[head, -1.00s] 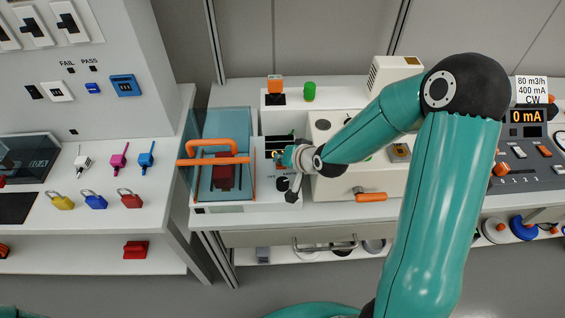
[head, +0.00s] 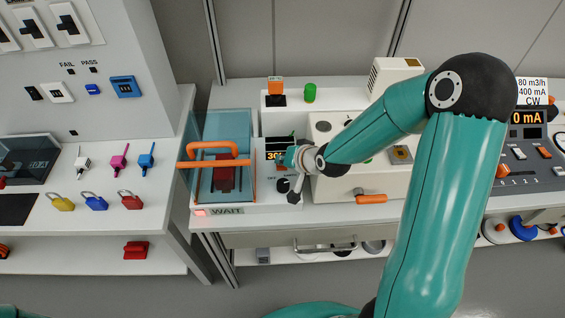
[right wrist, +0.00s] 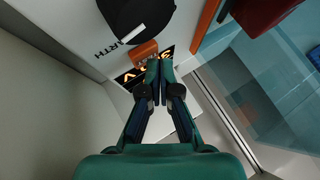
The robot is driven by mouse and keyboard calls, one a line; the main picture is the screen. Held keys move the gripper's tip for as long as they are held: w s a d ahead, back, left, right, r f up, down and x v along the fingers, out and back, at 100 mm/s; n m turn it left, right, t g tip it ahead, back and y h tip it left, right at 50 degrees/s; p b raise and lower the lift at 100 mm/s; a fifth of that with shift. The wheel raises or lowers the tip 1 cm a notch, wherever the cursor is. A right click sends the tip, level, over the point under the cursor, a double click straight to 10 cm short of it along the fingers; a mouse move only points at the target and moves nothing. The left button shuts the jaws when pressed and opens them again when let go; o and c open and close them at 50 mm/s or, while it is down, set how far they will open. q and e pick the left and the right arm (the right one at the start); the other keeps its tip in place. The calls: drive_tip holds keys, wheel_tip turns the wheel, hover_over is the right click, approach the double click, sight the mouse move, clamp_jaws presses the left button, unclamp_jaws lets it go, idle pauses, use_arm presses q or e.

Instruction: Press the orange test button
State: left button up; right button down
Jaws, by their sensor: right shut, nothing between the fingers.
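The orange test button (right wrist: 144,51) shows in the right wrist view, beside a lit display with orange characters (right wrist: 133,77) and a black knob (right wrist: 135,18) near the word "EARTH". My right gripper (right wrist: 158,64) is shut, its fingertips together at the button's edge; I cannot tell whether they touch it. In the head view my right gripper (head: 285,160) is over the small panel right of the clear-covered tester, and hides the button. The display there (head: 276,155) partly shows a number starting with 3. A red-lit "WAIT" sign (head: 225,211) shows on the tester's front. My left gripper is out of view.
The clear blue cover (head: 222,128) with an orange handle (head: 212,163) stands just left of my right gripper. Padlocks (head: 95,201) lie on the left bench.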

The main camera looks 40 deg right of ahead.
drive_tip(key=shift+s+d+r, duration=0.1)
drive_tip(key=shift+d, duration=0.2)
drive_tip(key=shift+d+r+p, duration=0.1)
drive_tip(key=shift+r+p, duration=0.35)
drive_tip(key=shift+r, duration=0.1)
drive_tip(key=shift+r+p, duration=1.2)
drive_tip(key=shift+r, duration=0.8)
